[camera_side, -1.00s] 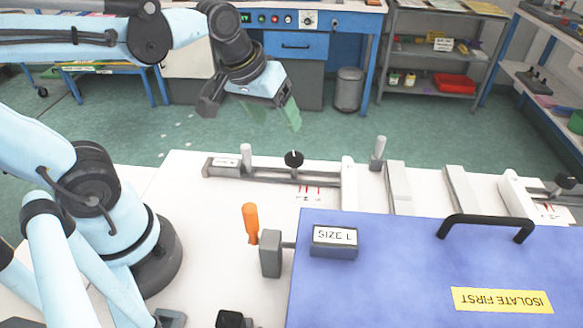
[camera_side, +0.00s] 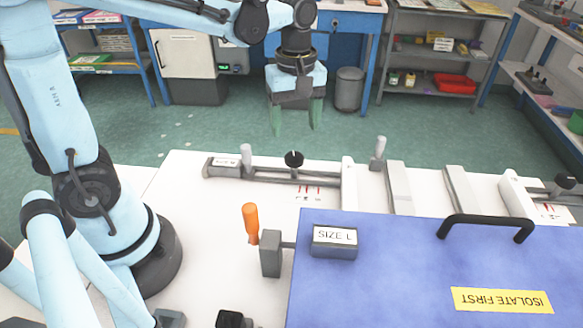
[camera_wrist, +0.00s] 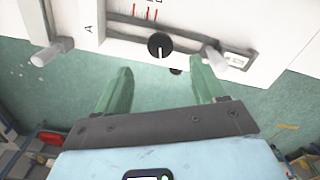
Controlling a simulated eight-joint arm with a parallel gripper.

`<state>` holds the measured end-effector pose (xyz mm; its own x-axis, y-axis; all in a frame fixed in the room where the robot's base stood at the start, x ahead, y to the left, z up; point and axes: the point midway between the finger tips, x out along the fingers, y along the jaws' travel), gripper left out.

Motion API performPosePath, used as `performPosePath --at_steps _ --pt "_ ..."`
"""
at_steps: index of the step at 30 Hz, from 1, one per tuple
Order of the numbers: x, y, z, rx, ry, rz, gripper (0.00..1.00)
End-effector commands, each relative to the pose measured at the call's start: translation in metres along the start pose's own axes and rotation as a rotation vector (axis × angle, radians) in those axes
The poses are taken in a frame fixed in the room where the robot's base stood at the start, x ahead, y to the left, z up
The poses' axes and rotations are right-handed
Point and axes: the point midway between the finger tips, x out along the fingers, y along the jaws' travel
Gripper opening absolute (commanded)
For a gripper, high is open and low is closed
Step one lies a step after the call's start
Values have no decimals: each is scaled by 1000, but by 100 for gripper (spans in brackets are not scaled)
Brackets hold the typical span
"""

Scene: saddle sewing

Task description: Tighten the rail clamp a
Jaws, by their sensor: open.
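Rail clamp a appears as a black round knob (camera_side: 293,159) on a grey rail (camera_side: 270,177) at the back of the white table. In the wrist view the knob (camera_wrist: 160,46) shows a pale line on its face, with a letter A on the white part to its left. My gripper (camera_side: 296,120) has green fingers pointing down, spread open and empty. It is above the knob and apart from it in the side view. In the wrist view the gripper (camera_wrist: 160,68) has its fingers either side of the knob's column in the picture, short of it.
Grey upright pegs (camera_side: 246,155) and (camera_side: 379,150) stand near the rail. Red marks (camera_side: 310,190) lie on the table before it. A blue panel (camera_side: 400,275) with a black handle (camera_side: 487,224) fills the front right. An orange-handled lever (camera_side: 251,223) stands left of it.

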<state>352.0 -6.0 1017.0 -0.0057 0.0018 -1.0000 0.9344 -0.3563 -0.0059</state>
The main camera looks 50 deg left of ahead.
Motion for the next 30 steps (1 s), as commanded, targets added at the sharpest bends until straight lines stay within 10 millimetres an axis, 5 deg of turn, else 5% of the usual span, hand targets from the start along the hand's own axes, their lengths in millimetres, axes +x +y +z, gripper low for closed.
performPosePath --at_steps 15,30 --pt "70 0 0 1 0 1 70" --pt "82 0 0 1 0 1 70"
